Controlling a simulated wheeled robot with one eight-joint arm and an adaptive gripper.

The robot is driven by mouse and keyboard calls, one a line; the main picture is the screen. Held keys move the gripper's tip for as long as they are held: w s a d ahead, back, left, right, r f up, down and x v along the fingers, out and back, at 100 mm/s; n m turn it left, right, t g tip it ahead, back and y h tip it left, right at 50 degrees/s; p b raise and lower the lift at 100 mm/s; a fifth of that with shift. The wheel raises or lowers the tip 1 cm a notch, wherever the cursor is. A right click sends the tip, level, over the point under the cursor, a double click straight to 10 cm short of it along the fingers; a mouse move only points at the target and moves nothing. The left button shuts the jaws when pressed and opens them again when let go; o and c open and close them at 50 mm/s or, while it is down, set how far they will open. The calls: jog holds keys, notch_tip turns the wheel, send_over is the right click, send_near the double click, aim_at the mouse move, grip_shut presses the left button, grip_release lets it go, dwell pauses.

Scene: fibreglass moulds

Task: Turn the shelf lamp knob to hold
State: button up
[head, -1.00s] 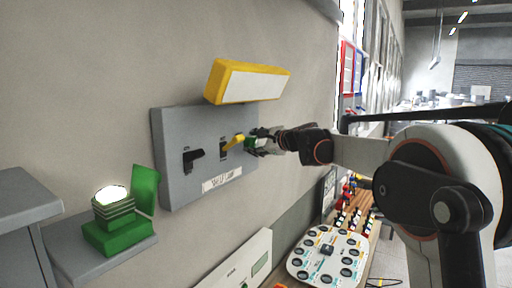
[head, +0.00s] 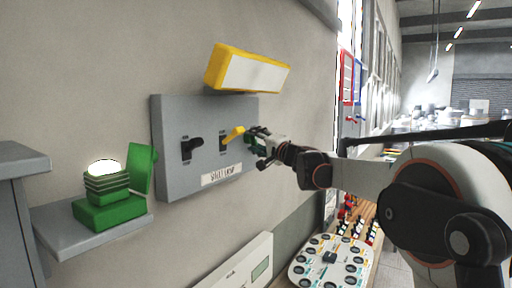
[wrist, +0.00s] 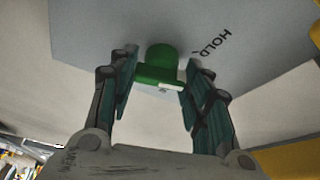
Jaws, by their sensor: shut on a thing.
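The shelf lamp knob (wrist: 160,62) is green, with a white mark (wrist: 170,88) on its near edge. It stands out from the grey panel (head: 174,120). In the head view my gripper (head: 260,142) is at the panel's right edge and mostly hides the knob. A label plate (head: 222,173), blurred, sits low on the panel.
A yellow lever (head: 235,132) sits just left of my gripper, and a black lever (head: 193,146) farther left. A yellow box with a white face (head: 255,74) juts out above. A lit green lamp (head: 106,188) stands on a small shelf at left. A white round-holed board (head: 328,262) lies below.

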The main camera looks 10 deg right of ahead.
jog(key=n+y, duration=0.1)
jog(key=n, duration=0.1)
jog(key=n+b, duration=0.1)
jog(key=n, duration=0.1)
jog(key=n+y+b, duration=0.1)
jog(key=n, duration=0.1)
jog(key=shift+f+t+y, duration=0.3)
jog(key=shift+f+t, duration=0.05)
jog(key=shift+t, duration=0.05)
jog(key=shift+n, duration=0.4)
jog(key=o, duration=1.1)
jog(key=shift+w, duration=0.1)
jog(key=shift+c, duration=0.2)
jog(key=shift+r, duration=0.1)
jog(key=v, duration=1.2)
